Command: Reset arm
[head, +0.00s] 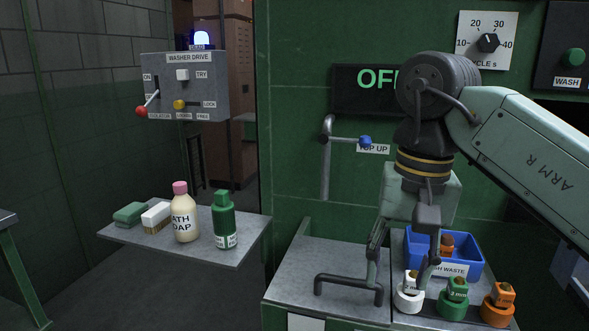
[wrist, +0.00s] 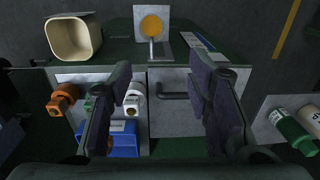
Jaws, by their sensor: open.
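My gripper (head: 400,282) hangs with its fingers pointing down over the right side of the metal counter (head: 330,262). Its fingers are apart, with nothing seen between them. In the wrist view my gripper (wrist: 165,85) is also open. A bent grey bar handle (head: 348,280) on the counter is close to the left finger in the head view. The white stoppered holder (head: 408,299) is near the right fingertip. I cannot tell whether either finger touches anything. My arm reaches in from the right, bent at the elbow.
A green holder (head: 453,304), an orange holder (head: 498,310) and a blue waste bin (head: 470,262) crowd the counter's right. A side shelf (head: 215,256) holds a soap bottle (head: 184,220), green bottle (head: 224,222), brush (head: 157,216) and sponge (head: 131,213). A washer drive box (head: 205,95) hangs behind.

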